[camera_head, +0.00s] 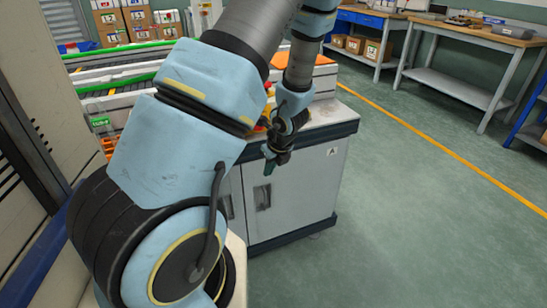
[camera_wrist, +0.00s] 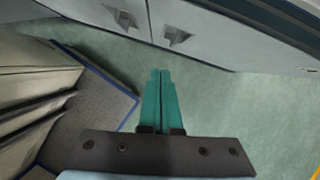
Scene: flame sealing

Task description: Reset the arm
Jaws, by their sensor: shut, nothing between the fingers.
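My gripper (camera_head: 270,168) hangs at the end of my raised, bent arm in the head view, in front of the white cabinet (camera_head: 293,190). Its tip points down, below the level of the cabinet top. In the wrist view my gripper (camera_wrist: 159,74) has its two green fingers together, with nothing between them. Below the fingers the wrist view shows bare green floor, and the cabinet doors (camera_wrist: 205,25) stand beyond the fingertips. Much of the cabinet top is hidden behind my arm in the head view.
Conveyor rails (camera_head: 120,75) run at the left behind my arm. Boxes (camera_head: 137,18) are stacked at the back. Workbenches (camera_head: 470,35) stand at the back right. The green floor (camera_head: 400,220) to the right is clear, crossed by a yellow line (camera_head: 440,145).

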